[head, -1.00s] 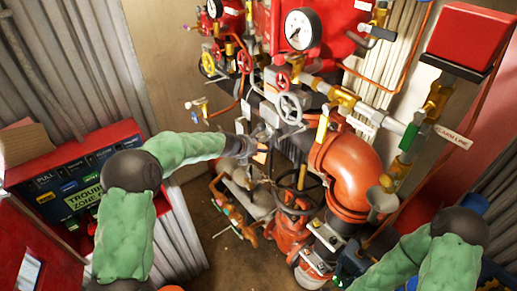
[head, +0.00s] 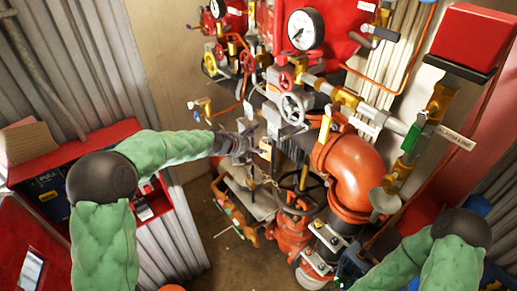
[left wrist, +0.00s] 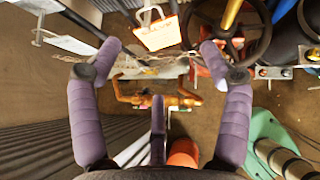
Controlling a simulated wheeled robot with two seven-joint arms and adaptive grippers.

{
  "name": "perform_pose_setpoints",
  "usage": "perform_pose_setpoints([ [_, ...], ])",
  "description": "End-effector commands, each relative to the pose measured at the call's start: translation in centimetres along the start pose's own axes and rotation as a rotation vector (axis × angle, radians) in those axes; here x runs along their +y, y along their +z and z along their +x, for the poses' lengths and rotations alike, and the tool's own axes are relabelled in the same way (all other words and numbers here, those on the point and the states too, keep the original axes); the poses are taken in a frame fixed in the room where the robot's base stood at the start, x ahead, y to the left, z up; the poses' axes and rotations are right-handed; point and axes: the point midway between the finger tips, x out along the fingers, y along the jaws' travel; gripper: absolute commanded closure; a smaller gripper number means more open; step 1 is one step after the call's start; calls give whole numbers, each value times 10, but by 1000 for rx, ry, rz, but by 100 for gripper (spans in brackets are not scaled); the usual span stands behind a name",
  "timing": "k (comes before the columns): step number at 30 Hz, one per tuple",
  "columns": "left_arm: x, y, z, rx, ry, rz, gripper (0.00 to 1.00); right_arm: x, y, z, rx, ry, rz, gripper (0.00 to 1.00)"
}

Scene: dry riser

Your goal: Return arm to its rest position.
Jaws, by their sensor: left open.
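My left arm, in a green sleeve (head: 103,245), comes in from the left of the head view and reaches toward the pipework. Its gripper (head: 256,150) is beside the valves left of the orange pipe elbow. In the left wrist view the gripper (left wrist: 160,52) has its two purple fingers spread wide, with nothing held between them. An orange and white tag (left wrist: 157,33) hangs just beyond the gap. My right arm (head: 455,262) is at the lower right of the head view, with its gripper out of sight.
A dark handwheel (head: 300,197) and the orange pipe elbow (head: 352,172) stand right of the left gripper. A red-framed panel (head: 75,150) lies partly behind the left arm. A pressure gauge (head: 306,29) is above. Bare floor (head: 225,262) shows below.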

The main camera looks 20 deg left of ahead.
Motion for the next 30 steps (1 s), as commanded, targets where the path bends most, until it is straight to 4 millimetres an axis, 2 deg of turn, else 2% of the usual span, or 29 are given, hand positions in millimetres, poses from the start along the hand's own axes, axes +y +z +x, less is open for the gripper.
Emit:
perform_pose_setpoints([
  [3,1,0,-24,-1,2,0,22,0,0,0,0,0,0,2],
  [9,0,0,-50,0,0,0,22,0,0,0,0,0,0,2],
  [16,0,-1,-59,2,0,0,22,0,0,0,0,0,0,2],
  [20,-4,-11,-51,12,-14,-52,22,1,0,4,0,0,0,2],
  [23,-14,-38,-30,40,-46,-204,22,4,0,12,0,0,0,2],
  [30,-52,-142,38,172,-111,-879,22,15,-2,43,0,0,0,2],
])
